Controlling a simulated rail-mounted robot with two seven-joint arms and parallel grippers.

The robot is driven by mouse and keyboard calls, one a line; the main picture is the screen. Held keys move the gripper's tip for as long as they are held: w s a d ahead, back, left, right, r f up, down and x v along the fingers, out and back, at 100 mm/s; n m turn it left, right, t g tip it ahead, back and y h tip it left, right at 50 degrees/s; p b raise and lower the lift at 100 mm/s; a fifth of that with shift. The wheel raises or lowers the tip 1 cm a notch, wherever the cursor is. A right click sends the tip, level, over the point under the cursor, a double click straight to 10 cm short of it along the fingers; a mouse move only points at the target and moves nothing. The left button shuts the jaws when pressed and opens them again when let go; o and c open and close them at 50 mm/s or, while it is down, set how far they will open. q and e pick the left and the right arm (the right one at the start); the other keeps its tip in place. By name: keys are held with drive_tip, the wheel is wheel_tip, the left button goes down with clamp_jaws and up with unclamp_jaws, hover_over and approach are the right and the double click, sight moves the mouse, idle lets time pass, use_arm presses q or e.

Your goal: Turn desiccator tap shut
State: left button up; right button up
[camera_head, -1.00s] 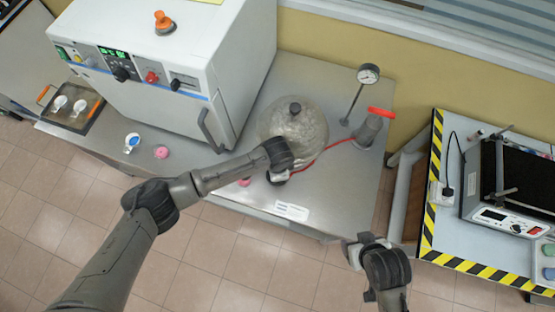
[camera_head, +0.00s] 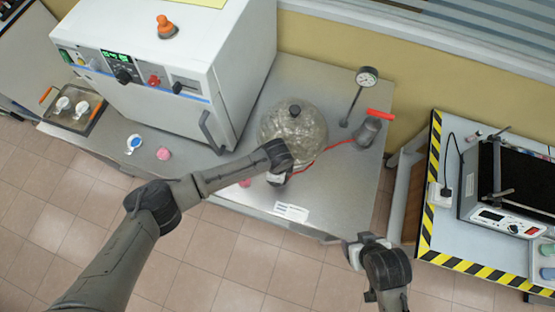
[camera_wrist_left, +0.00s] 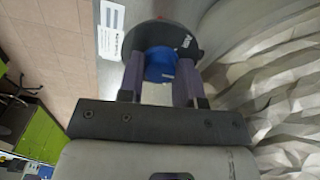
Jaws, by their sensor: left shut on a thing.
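The round glass desiccator (camera_head: 308,122) with a black knob on its lid stands on the steel bench, and its crinkled-looking side fills the right of the left wrist view (camera_wrist_left: 285,100). My left gripper (camera_wrist_left: 160,75) is shut on the blue tap (camera_wrist_left: 160,64), which sits between its two fingers in front of a dark round part (camera_wrist_left: 195,38). In the head view my left gripper (camera_head: 278,178) is at the desiccator's front, and my own wrist hides most of the tap there. My right gripper (camera_head: 362,248) is off the bench's front edge; its fingers are unclear.
A white oven (camera_head: 170,65) stands left of the desiccator. A gauge (camera_head: 367,76) on a stand and a metal flask (camera_head: 368,130) with a red hose are behind right. Pink pieces (camera_head: 163,153) and a white label (camera_head: 291,212) lie on the bench. A striped-edge table (camera_head: 440,235) is at right.

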use_arm(q)
drive_tip(key=o, duration=0.9)
drive_tip(key=shift+o, duration=0.2)
